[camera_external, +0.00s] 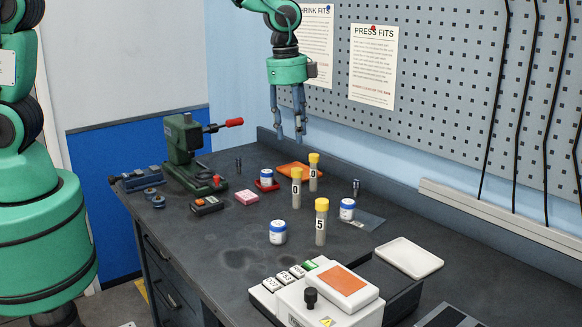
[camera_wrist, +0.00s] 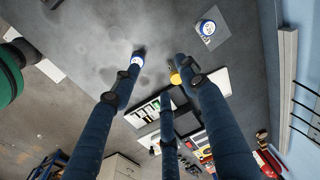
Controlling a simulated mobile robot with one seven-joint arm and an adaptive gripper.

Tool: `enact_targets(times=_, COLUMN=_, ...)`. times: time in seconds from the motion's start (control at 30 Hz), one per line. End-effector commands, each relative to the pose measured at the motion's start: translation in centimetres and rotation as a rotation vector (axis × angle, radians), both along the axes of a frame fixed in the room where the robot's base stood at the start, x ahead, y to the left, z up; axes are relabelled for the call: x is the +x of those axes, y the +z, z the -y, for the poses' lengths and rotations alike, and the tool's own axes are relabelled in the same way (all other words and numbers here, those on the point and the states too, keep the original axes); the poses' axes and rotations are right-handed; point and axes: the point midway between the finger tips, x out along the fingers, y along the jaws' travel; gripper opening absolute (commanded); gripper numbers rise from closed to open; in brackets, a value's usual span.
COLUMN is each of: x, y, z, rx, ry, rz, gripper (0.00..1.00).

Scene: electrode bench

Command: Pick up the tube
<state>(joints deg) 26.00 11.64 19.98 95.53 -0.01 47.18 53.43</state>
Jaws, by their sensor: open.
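Three clear tubes with yellow caps stand upright on the dark bench in the external view. The front tube (camera_external: 321,224) is marked 5. The middle tube (camera_external: 296,190) and the back tube (camera_external: 313,174) each carry a 0. My gripper (camera_external: 289,138) hangs fingers down above the back of the bench, open and empty, above and apart from the tubes. In the wrist view its blue fingers are spread, and a yellow cap (camera_wrist: 175,78) shows beside one finger; I cannot tell which tube it tops.
Blue-lidded white jars (camera_external: 278,232) stand close to the tubes. A green press (camera_external: 184,145) with a red handle is at back left. A white device with an orange top (camera_external: 338,281) and a white tray (camera_external: 409,258) are in front. The pegboard wall (camera_external: 450,110) bounds the right.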

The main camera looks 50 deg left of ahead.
Motion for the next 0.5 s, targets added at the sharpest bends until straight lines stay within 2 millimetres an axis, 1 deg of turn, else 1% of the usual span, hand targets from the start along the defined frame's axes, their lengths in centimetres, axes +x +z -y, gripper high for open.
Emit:
enact_targets(times=0.03, x=0.3, y=-0.7, z=1.4, rx=0.009, ry=-0.041, rz=-0.012, gripper=0.44)
enact_targets(times=0.2, x=1.0, y=-4.1, z=5.4, rx=0.032, ry=-0.176, rz=-0.042, gripper=0.44)
enact_targets(times=0.33, x=1.1, y=-6.5, z=7.8, rx=0.045, ry=-0.262, rz=-0.062, gripper=0.44)
enact_targets(times=0.5, x=1.1, y=-8.6, z=9.6, rx=0.056, ry=-0.330, rz=-0.077, gripper=0.44)
